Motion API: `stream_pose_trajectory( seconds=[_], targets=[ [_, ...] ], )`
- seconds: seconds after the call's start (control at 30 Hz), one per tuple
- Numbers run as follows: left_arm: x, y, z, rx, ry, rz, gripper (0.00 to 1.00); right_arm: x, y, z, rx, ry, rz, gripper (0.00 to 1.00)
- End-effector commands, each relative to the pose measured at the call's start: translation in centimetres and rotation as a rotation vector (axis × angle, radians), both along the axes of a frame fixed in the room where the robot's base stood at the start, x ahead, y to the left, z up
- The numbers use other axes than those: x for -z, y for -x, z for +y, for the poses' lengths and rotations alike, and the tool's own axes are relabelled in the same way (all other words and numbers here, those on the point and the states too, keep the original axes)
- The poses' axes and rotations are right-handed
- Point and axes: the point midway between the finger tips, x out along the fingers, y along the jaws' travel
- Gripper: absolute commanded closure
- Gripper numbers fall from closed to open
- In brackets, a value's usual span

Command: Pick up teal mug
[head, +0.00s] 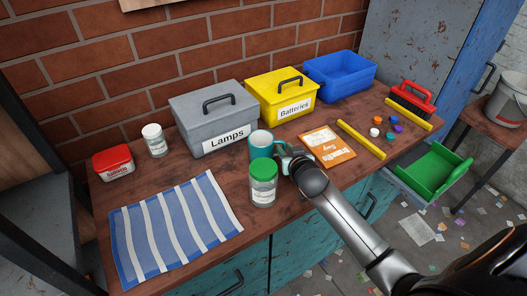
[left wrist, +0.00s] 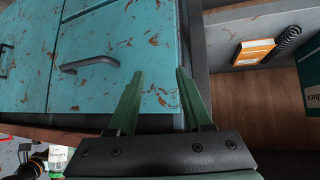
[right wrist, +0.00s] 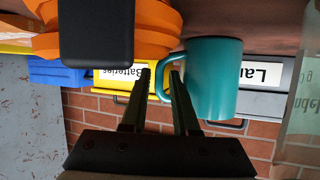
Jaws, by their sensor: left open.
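The teal mug (head: 262,144) stands upright on the wooden bench, in front of the grey Lamps box and behind the green-lidded jar. Its handle points right, towards my right gripper (head: 287,160). In the right wrist view the mug (right wrist: 213,78) appears upside down, with its handle level with the fingertips of my right gripper (right wrist: 160,75). These fingers are apart, with the handle's outer bar seen between their tips; I cannot tell whether they touch it. My left gripper (left wrist: 158,80) is open and empty in front of the teal cabinet (left wrist: 110,45).
The green-lidded jar (head: 263,186) stands close in front of the mug. Behind are the Lamps box (head: 197,118) and yellow Batteries box (head: 265,84). An orange booklet (head: 328,146) and yellow bar (head: 360,140) lie right. A striped cloth (head: 165,235) covers the front left.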

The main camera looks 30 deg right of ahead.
Motion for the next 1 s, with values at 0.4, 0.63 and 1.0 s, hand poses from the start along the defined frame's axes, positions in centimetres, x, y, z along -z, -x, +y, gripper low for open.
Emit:
stream_pose_trajectory(
  seconds=[0.4, 0.63, 1.0],
  targets=[
    [-0.12, -0.28, -0.30, 0.003, 0.005, -0.006, 0.50, 0.56, -1.26, -0.29, 0.000, 0.000, 0.000, 0.72],
    [-0.16, -0.33, -0.32, 0.005, 0.005, -0.007, 0.50, 0.56, -1.24, -0.29, 0.000, 0.000, 0.001, 0.97],
    [-0.20, -0.37, -0.30, 0.004, 0.005, -0.010, 0.50, 0.57, -1.23, -0.28, 0.000, 0.000, 0.001, 1.00]
  ],
)
